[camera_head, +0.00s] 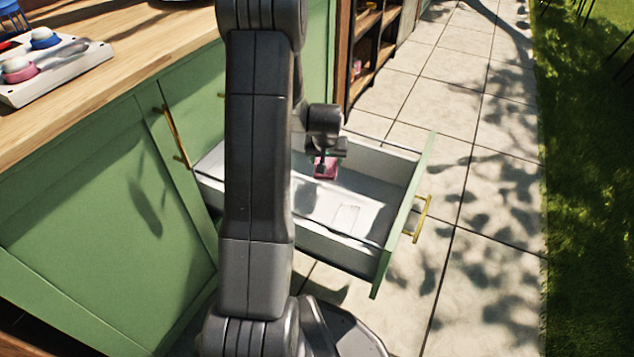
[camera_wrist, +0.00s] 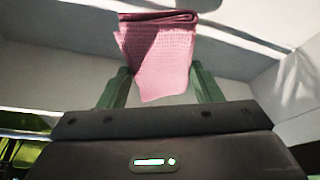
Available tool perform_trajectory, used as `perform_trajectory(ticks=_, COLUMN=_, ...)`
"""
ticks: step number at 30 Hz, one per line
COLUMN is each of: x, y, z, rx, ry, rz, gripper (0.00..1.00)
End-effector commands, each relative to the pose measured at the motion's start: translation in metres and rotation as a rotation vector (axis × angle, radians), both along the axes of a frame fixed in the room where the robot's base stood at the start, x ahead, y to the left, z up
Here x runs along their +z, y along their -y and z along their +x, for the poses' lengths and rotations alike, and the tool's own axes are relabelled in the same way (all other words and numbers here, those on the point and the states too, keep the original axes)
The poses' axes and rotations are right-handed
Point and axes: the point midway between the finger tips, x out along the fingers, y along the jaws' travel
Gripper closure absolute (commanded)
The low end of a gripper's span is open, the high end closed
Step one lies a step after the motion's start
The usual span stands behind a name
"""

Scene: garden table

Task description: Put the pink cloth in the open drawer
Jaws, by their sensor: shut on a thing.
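The pink cloth (camera_wrist: 160,55) is folded and hangs between the fingers of my gripper (camera_wrist: 160,92) in the wrist view. In the head view the cloth (camera_head: 326,167) shows small below my gripper (camera_head: 325,155), over the inside of the open drawer. The drawer (camera_head: 402,225) is white inside with a green front and a brass handle, and it is pulled out from the green cabinet. I cannot tell whether the cloth touches the drawer floor. My arm hides part of the drawer's left side.
The wooden counter (camera_head: 130,50) holds a white tray (camera_head: 60,72) with blue and pink items at the upper left. An open shelf (camera_head: 372,45) stands beyond the drawer. Paving (camera_head: 490,200) right of the drawer is clear, with grass at the far right.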

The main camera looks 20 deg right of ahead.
Motion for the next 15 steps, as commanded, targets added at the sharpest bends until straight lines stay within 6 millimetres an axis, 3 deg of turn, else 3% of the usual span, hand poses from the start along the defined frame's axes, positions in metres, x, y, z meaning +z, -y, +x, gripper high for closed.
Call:
perform_trajectory(ticks=3, x=-0.030, y=0.000, z=-0.001, rx=0.000, ry=-0.003, rz=0.001, gripper=0.66)
perform_trajectory(ticks=15, x=-0.079, y=0.000, z=0.000, rx=0.000, ry=-0.001, rz=0.000, gripper=0.66)
